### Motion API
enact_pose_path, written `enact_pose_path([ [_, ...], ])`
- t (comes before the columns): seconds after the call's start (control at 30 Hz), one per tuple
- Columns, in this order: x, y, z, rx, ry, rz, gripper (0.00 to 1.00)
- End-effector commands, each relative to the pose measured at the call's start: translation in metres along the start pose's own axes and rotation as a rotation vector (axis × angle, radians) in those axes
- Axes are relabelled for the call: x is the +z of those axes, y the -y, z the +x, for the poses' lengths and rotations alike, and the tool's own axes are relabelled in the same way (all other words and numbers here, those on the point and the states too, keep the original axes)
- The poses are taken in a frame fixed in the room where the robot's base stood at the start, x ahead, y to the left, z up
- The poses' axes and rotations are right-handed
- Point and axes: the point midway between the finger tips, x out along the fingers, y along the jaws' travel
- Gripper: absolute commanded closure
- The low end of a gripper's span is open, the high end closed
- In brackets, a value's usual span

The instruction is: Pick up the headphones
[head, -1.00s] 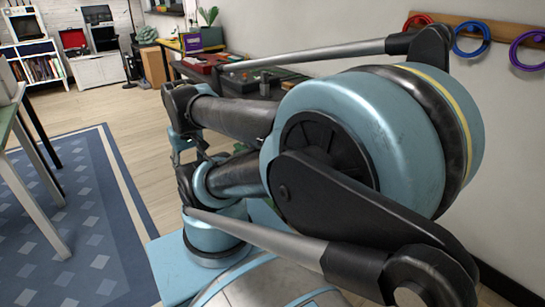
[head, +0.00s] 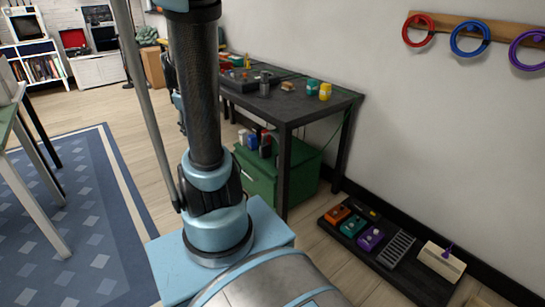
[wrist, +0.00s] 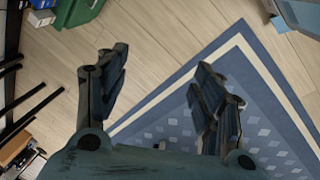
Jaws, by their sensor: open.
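I cannot make out headphones for sure in either view. My gripper (wrist: 160,62) shows in the wrist view with its two dark fingers spread wide apart. It is open and nothing is between the fingers. In the head view my arm rises upright and leaves the top of the picture, so the gripper is out of that view. The arm hides part of the far end of the dark workbench (head: 330,100).
The workbench carries small jars and tools. A green cabinet (head: 258,178) stands under it. A pedal board (head: 385,245) lies on the floor by the wall. Red, blue and purple rings (head: 470,38) hang on a wooden rail. A white-legged table (head: 38,190) stands left on the rug.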

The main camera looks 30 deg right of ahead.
Motion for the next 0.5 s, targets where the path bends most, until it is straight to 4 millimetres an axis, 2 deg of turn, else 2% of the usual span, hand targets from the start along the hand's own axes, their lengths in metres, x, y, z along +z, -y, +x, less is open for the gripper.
enact_pose_path([
  [0.03,-0.006,-0.013,0.005,0.005,0.005,-0.026,0.38],
  [0.27,-0.027,-0.063,0.035,0.026,0.034,-0.173,0.38],
  [0.5,-0.043,-0.115,0.077,0.041,0.070,-0.326,0.38],
])
